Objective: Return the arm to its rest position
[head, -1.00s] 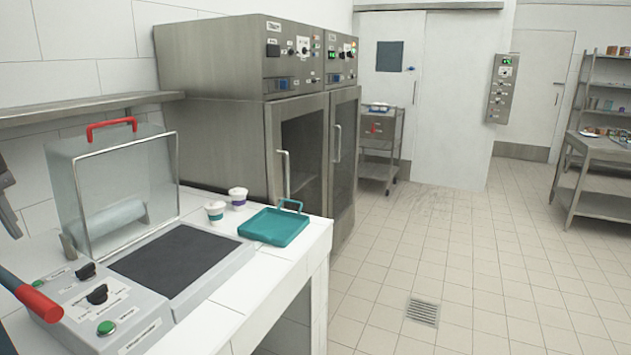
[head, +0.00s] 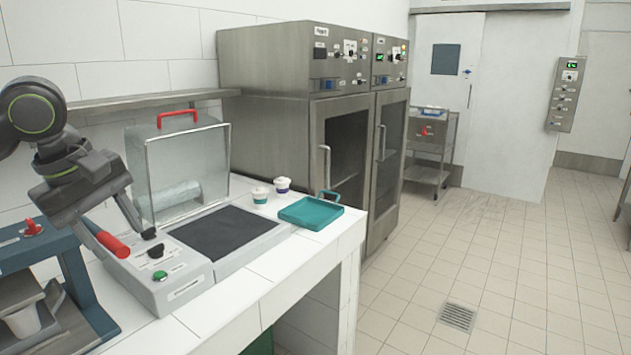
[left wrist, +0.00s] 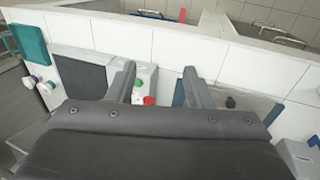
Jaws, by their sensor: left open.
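My left gripper (head: 122,216) is at the left of the head view, pointing down in front of the grey sealing machine's control panel. It also shows in the left wrist view (left wrist: 159,72), where its two fingers stand wide apart with nothing between them. A lever with a red grip (head: 112,244) shows just beside and partly behind the fingers; I see no contact, but the depth is hard to judge. My right gripper is not in view.
The sealing machine has a raised clear lid (head: 185,165) and a dark plate (head: 225,232). Two lidded cups (head: 260,195) and a teal tray (head: 310,213) stand right of it. A blue stand (head: 75,275) is at left. The tiled floor (head: 500,260) is open at right.

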